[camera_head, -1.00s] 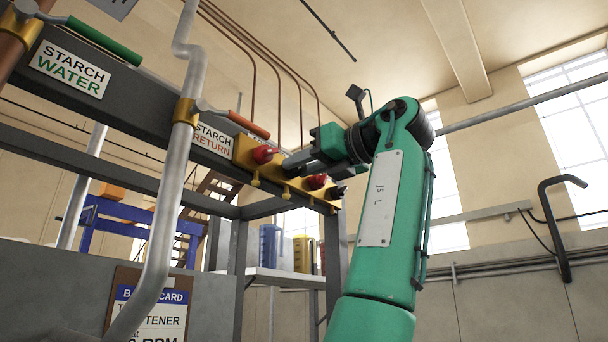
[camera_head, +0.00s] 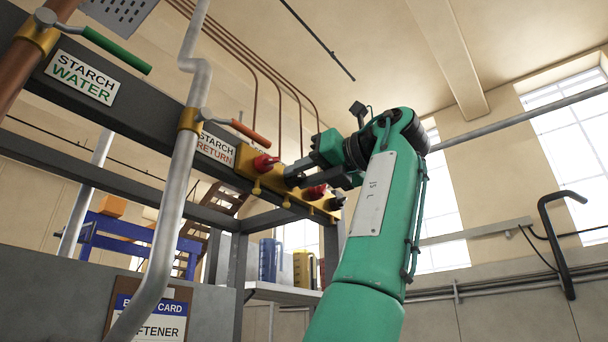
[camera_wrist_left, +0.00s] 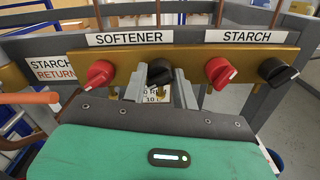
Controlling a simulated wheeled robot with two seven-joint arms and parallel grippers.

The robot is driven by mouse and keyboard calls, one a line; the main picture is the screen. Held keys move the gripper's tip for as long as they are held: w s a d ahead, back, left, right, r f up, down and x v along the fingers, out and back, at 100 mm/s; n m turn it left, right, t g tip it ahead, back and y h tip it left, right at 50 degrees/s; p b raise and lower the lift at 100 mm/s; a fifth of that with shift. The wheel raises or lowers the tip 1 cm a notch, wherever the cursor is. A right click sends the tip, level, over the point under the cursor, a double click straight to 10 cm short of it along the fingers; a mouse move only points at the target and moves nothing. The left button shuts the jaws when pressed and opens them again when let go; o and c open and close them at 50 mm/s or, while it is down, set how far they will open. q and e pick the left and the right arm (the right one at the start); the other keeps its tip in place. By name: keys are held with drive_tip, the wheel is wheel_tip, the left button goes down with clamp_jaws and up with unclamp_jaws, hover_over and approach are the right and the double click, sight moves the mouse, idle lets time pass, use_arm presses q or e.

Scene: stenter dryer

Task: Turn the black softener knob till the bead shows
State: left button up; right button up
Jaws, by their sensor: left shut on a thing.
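The black softener knob (camera_wrist_left: 159,71) sits on a brass panel (camera_wrist_left: 203,66) under the SOFTENER label (camera_wrist_left: 129,38) in the left wrist view. My left gripper (camera_wrist_left: 160,86) has its two grey fingers on either side of this knob and is shut on it. In the head view my left gripper (camera_head: 294,172) reaches the brass panel from the right and hides the knob. No bead can be made out clearly; the fingers and wrist cover part of the space below the knob. My right gripper is in neither view.
A red knob (camera_wrist_left: 100,73) is close left of the black softener knob. Another red knob (camera_wrist_left: 219,72) and a black knob (camera_wrist_left: 277,71) are to its right, under STARCH. A grey pipe (camera_head: 167,210) and an orange-handled valve (camera_head: 251,133) stand left of the gripper.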

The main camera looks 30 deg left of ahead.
use_arm(q)
drive_tip(key=o, duration=1)
drive_tip(key=shift+c, duration=0.2)
drive_tip(key=s+d+p, duration=0.1)
drive_tip(key=d+p, duration=0.2)
drive_tip(key=d, duration=1)
drive_tip(key=shift+d, duration=0.4)
drive_tip(key=shift+w, duration=0.1)
